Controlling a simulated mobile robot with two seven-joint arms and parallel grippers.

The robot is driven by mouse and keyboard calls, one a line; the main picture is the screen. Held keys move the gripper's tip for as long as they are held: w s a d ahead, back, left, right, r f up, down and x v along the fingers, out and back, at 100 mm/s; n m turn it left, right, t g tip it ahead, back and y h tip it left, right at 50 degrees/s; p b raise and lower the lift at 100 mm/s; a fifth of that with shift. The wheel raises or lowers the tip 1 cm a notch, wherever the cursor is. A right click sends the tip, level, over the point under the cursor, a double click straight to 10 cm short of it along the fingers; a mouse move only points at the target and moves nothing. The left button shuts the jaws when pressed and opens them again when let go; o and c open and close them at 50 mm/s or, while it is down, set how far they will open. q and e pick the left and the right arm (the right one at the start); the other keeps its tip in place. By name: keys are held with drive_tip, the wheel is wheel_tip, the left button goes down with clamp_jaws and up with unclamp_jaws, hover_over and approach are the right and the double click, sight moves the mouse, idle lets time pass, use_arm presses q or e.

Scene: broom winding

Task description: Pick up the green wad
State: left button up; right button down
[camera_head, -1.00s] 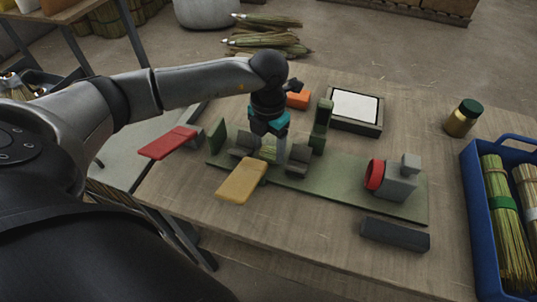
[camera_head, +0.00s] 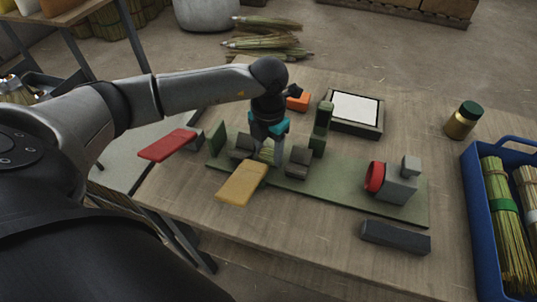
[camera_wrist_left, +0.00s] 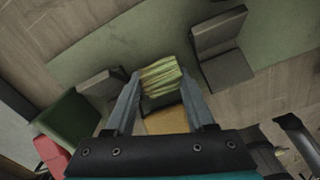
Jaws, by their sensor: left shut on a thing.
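The green wad (camera_head: 266,154) is a short yellow-green bundle of straw, low over the green fixture board (camera_head: 335,187) between two grey blocks. In the left wrist view the wad (camera_wrist_left: 160,77) sits between the two fingertips of my left gripper (camera_wrist_left: 163,84). In the head view my left gripper (camera_head: 266,153) points down, shut on the wad, and its fingers partly hide it. I cannot tell whether the wad still touches the board. My right gripper is not in view.
A yellow paddle (camera_head: 242,183) and a red paddle (camera_head: 167,145) stick out at the board's front and left. A clamp with a red ring (camera_head: 375,176) stands at right, with a dark bar (camera_head: 395,235) in front. A blue crate (camera_head: 480,220) is far right.

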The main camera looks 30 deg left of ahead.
sight(269, 152)
use_arm(q)
drive_tip(key=shift+r, duration=0.1)
wheel_tip(269, 152, up, 20)
drive_tip(key=p, duration=0.3)
